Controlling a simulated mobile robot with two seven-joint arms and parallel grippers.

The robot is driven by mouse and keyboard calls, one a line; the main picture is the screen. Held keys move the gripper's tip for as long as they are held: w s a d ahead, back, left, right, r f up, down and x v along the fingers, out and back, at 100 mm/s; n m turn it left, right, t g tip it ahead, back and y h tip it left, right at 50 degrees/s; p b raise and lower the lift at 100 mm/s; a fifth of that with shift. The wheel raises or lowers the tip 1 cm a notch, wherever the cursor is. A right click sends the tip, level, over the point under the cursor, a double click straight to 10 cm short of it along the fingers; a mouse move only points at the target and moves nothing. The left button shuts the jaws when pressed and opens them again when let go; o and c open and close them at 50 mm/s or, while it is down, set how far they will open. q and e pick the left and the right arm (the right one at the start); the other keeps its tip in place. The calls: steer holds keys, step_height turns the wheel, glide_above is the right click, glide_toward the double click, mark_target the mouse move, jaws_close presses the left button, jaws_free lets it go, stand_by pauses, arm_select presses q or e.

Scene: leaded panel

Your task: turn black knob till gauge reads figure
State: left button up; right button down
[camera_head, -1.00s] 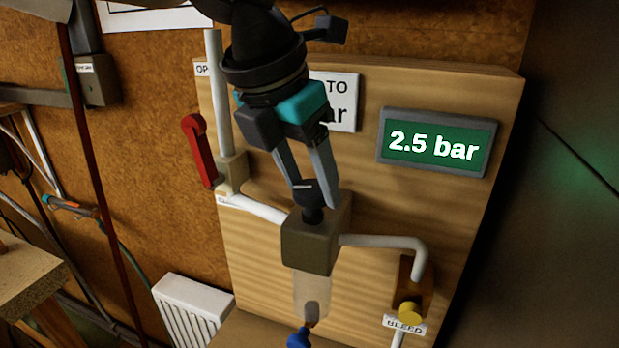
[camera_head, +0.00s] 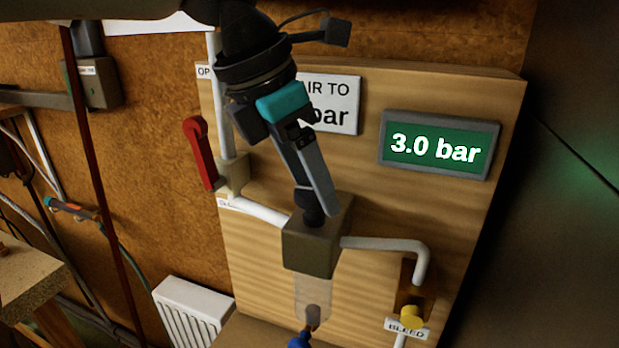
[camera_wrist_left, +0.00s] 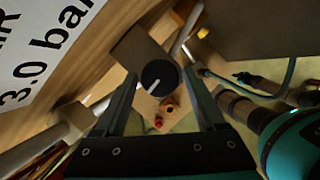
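The black knob (camera_head: 313,214) sits on top of the grey-brown regulator block (camera_head: 312,248) on the wooden panel. In the left wrist view the knob (camera_wrist_left: 157,76) shows a white pointer line, aimed toward the lower left. The gauge (camera_head: 438,146) is a green display that reads 3.0 bar. A white sign (camera_head: 338,103), partly hidden by my gripper, shows "3.0 bar" in the left wrist view (camera_wrist_left: 45,55). My right gripper is not in view.
A red lever (camera_head: 201,152) stands left of the block beside a white pipe. A yellow bleed knob (camera_head: 411,317) sits at the lower right with a BLEED label. A clear bowl (camera_head: 313,296) hangs below the block. A white radiator (camera_head: 194,309) is at the lower left.

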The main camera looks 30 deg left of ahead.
arm_select(q)
steer(key=shift+o, duration=1)
steer(key=p+v, duration=0.1)
steer(key=v, duration=1.4)
